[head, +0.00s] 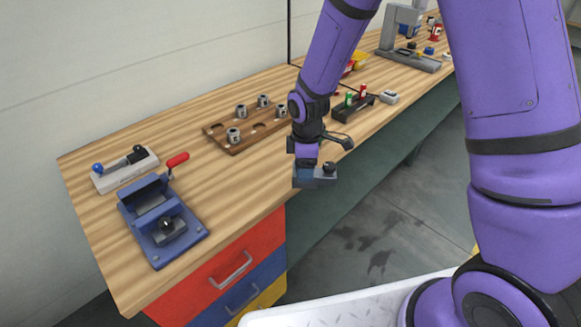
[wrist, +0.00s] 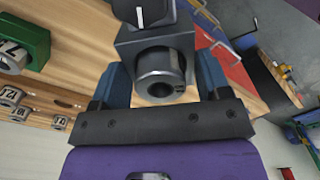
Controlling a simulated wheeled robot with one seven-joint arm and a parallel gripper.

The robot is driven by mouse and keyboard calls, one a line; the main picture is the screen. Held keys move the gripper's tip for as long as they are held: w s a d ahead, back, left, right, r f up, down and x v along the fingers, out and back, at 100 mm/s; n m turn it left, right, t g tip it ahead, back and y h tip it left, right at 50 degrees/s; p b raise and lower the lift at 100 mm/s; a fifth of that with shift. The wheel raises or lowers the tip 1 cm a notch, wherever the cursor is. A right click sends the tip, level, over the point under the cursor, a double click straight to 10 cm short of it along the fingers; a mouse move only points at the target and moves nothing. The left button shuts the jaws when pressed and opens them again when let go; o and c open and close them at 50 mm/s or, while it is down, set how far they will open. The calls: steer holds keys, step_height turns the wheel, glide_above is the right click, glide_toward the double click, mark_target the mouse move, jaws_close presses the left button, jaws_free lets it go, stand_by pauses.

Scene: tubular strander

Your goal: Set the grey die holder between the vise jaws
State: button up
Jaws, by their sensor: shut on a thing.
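My gripper (head: 313,172) is shut on the grey die holder (head: 328,173), holding it in the air off the bench's front edge. In the wrist view the die holder (wrist: 126,46) is a dark grey block between my gripper's two blue fingers (wrist: 160,75). A round metal die with a bore faces the camera, and a black knob shows at the top. The blue vise (head: 195,236) stands at the bench's near left end, well left of my gripper. A small grey block with a dark knob (head: 168,228) sits on its front part; I cannot tell whether it belongs to the vise.
A red handle (head: 177,160) sticks up behind the vise, by a pale block with a blue ball (head: 125,168). A wooden rack (head: 222,141) with several metal dies stands mid-bench. Red and blue drawers (head: 225,268) lie below. Bare wood lies between vise and rack.

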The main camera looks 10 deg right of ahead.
steer(key=w+d+f+m, duration=0.3)
steer(key=w+d+m, duration=0.1)
steer(key=d+m, duration=0.4)
steer(key=w+d+f+m, duration=0.3)
steer(key=w+d+m, duration=0.1)
steer(key=d+m, duration=0.3)
steer(key=shift+d+f+m, duration=0.3)
steer(key=shift+d+m, duration=0.1)
steer(key=shift+d, duration=0.15)
steer(key=shift+a, duration=0.1)
